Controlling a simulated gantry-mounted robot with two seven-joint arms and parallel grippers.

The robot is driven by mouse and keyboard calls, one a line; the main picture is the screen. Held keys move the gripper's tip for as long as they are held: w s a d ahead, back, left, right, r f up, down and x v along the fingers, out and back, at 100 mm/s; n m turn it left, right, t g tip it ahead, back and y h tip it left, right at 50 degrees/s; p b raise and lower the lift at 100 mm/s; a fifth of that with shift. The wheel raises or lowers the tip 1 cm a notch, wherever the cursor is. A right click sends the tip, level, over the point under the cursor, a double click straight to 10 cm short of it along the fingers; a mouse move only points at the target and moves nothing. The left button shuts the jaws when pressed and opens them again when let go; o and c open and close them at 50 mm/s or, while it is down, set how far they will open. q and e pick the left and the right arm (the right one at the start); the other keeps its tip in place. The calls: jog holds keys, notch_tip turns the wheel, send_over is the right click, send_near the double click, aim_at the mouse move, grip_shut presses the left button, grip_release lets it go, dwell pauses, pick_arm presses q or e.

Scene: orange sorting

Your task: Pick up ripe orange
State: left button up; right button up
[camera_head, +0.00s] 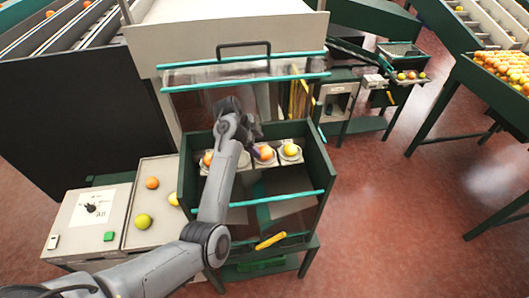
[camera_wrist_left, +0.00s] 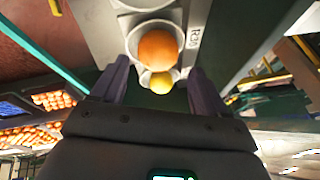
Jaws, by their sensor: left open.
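A ripe orange (camera_head: 265,153) sits in a white cup in the green-framed sorting bin. It also shows in the left wrist view (camera_wrist_left: 158,48), between my fingers and ahead of them. Another orange (camera_head: 207,158) sits at the left of the row, partly hidden by my arm. My left gripper (camera_wrist_left: 158,68) is open, its two purple fingers apart on either side of the orange, with no clear contact. My right gripper is out of view.
The green bin frame (camera_head: 325,170) with teal bars surrounds the cups, and a clear panel (camera_head: 200,105) stands behind. On the side tray (camera_head: 160,240) lie an orange (camera_head: 152,183), a green-yellow fruit (camera_head: 144,221) and a yellow one (camera_head: 173,199). A control box (camera_head: 75,235) stands left.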

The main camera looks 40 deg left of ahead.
aim_at(262, 149)
pick_arm(q)
jog(key=shift+p+x, duration=0.7)
jog(key=shift+x, duration=2.1)
jog(key=shift+s+d, duration=0.1)
jog(key=shift+s, duration=0.05)
jog(key=c, duration=0.9)
